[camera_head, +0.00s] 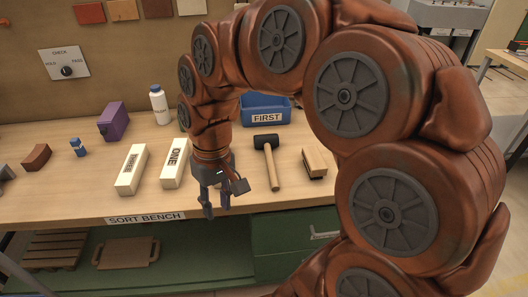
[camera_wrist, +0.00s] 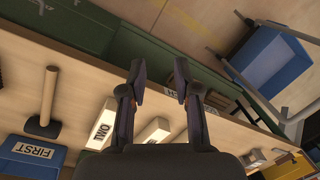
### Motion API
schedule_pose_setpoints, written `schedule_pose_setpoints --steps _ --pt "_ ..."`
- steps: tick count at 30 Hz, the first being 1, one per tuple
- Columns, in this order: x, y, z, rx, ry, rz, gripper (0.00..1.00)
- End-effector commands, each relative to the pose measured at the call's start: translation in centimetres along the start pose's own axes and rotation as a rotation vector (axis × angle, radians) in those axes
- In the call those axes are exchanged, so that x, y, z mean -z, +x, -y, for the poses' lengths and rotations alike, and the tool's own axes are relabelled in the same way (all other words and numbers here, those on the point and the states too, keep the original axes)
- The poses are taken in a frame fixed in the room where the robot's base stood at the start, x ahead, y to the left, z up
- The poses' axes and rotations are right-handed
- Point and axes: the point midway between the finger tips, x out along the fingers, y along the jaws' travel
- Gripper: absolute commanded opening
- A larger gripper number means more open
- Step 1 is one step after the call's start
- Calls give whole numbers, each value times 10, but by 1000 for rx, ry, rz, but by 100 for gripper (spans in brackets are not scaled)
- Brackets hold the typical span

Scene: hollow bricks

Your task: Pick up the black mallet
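The black mallet has a black head (camera_head: 266,142) and a pale wooden handle. It lies on the bench (camera_head: 80,195) in the head view, with its handle pointing toward the front edge. In the wrist view the mallet (camera_wrist: 48,95) is at the left, well to the side of my fingers. My gripper (camera_head: 216,207) is left of the mallet and near the bench's front edge, apart from it. In the wrist view my gripper (camera_wrist: 159,72) has its two dark fingers spread with nothing between them.
A blue bin (camera_head: 264,117) marked FIRST stands behind the mallet. A brown block (camera_head: 314,163) lies right of it. Two cream lettered blocks (camera_head: 175,163) (camera_head: 132,170), a purple object (camera_head: 113,121) and a white bottle (camera_head: 160,105) are to the left. Green drawers (camera_head: 290,235) are below.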

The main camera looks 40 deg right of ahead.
Motion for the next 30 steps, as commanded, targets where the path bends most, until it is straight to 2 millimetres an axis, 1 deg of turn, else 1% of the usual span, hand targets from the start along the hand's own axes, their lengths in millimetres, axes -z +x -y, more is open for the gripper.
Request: schedule_pose_setpoints --steps 1,3,5,6,8,9,11,12,14,15,18,21,25,27,30 --pt "18 1 -11 21 25 -13 31" --pt "40 -1 -29 45 57 -31 31" --pt "58 -3 -48 62 91 -52 31" --pt "69 -2 -60 76 115 -63 31" --pt "85 -1 -84 92 156 -81 31" --pt "94 -1 -100 105 187 -94 31" --pt "106 3 -127 119 235 -108 31" --pt "113 5 -146 129 269 -123 31" --pt "120 11 -174 140 320 -133 31" --pt "123 14 -193 147 355 -145 31" --pt "126 24 -236 158 433 -159 31" --pt "124 31 -269 162 494 -173 31" --pt "121 40 -292 167 539 -176 31" --pt "120 42 -297 168 550 -178 31" --pt "120 49 -298 168 553 -176 31"
